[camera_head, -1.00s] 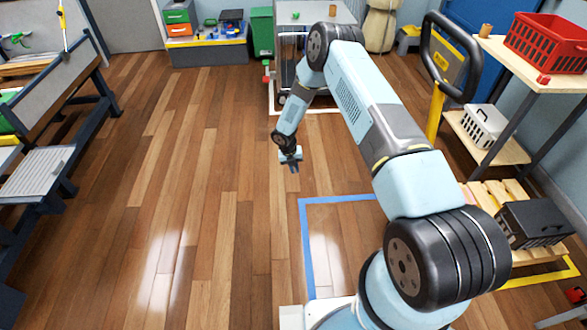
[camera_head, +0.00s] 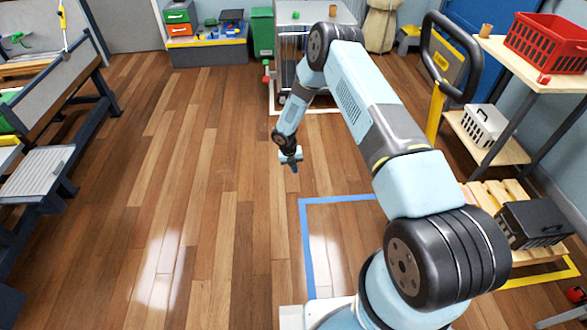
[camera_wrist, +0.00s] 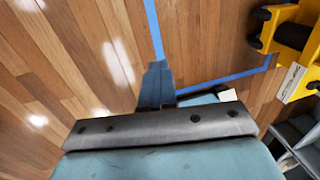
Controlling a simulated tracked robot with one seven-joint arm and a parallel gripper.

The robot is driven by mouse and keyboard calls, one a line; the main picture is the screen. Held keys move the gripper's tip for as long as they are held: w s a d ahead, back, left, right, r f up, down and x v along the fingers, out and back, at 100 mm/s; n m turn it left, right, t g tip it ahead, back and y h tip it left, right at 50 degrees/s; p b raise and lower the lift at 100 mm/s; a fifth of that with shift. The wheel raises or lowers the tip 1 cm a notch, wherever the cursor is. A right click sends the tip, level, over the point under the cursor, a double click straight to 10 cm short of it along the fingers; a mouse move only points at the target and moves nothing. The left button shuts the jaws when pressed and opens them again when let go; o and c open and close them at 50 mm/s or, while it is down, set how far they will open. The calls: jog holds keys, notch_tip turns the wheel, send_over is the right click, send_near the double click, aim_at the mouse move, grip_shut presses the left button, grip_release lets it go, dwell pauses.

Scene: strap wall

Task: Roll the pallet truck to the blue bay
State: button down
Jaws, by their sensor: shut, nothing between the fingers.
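The pallet truck shows its black loop handle (camera_head: 431,58) and yellow post (camera_head: 435,112) at the right of the head view, with its lower part hidden behind my arm. Yellow parts with black rollers, likely the truck (camera_wrist: 292,38), show at the upper right of the wrist view. The blue bay is a blue tape outline (camera_head: 306,245) on the floor, partly covered by my arm; its tape also shows in the wrist view (camera_wrist: 153,28). My gripper (camera_head: 294,168) is shut and empty above open floor, left of the truck and beyond the bay's far left corner.
A wooden pallet (camera_head: 490,192) with a black crate (camera_head: 535,223) lies at the right by yellow floor tape (camera_head: 540,278). A shelf with a red basket (camera_head: 545,42) stands behind it. A grey cart (camera_head: 290,75) stands at the back. The floor at left is clear up to the bench (camera_head: 45,172).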

jog(key=c, duration=1.8)
grip_release()
jog(key=o, duration=0.8)
jog(key=shift+o, duration=0.2)
notch_tip(320, 180, up, 13)
jog(key=a, duration=0.2)
jog(key=shift+a+r, duration=0.2)
jog(key=shift+a, duration=0.1)
jog(key=shift+c, duration=0.3)
